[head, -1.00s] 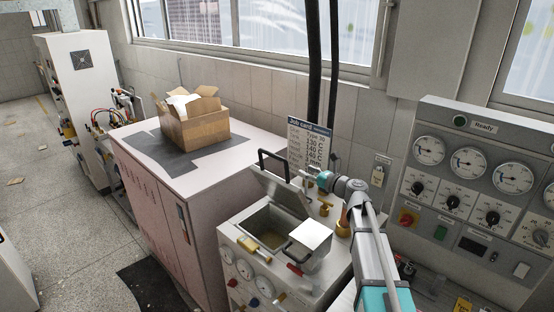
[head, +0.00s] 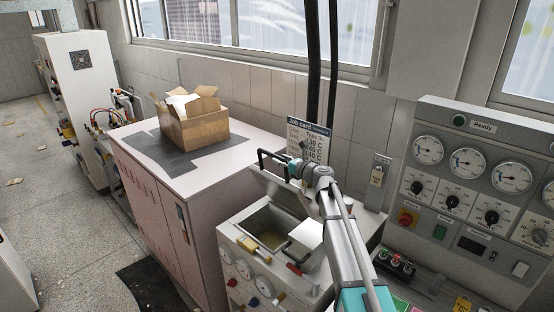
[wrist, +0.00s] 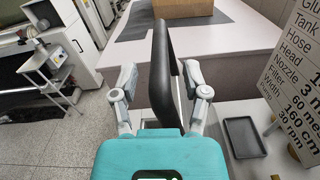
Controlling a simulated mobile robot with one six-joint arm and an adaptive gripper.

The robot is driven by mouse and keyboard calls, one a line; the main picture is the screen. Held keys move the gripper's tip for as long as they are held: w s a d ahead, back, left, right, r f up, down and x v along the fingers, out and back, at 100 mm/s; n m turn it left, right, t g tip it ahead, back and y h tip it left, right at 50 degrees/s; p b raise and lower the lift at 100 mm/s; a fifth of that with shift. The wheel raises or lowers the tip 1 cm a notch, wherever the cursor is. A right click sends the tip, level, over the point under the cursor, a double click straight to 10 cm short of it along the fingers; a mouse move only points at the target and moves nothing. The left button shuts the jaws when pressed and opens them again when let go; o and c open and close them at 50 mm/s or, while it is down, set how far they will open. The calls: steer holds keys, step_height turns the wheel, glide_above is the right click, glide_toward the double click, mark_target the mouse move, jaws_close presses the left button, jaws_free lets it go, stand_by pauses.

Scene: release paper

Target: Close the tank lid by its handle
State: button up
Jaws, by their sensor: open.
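The tank (head: 262,236) in the head view is open at the top and its inside shows. Its grey lid (head: 280,190) stands raised and tilted back at the rear edge, partly hidden by my arm. The black lid handle (head: 262,160) is at the lid's upper edge; in the wrist view the handle (wrist: 163,62) rises between my fingers. My gripper (head: 291,168) is at the handle's right end. In the wrist view my gripper (wrist: 160,78) is open, with one finger on each side of the handle and gaps showing.
A job card (head: 311,143) stands close behind my gripper. A cabinet (head: 176,178) left of the tank bears a cardboard box (head: 198,128). A gauge panel (head: 473,182) is at the right. A dark tray (wrist: 244,137) lies right of my gripper in the wrist view.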

steer(key=shift+x, duration=0.8)
steer(key=shift+c, duration=0.2)
jaws_close()
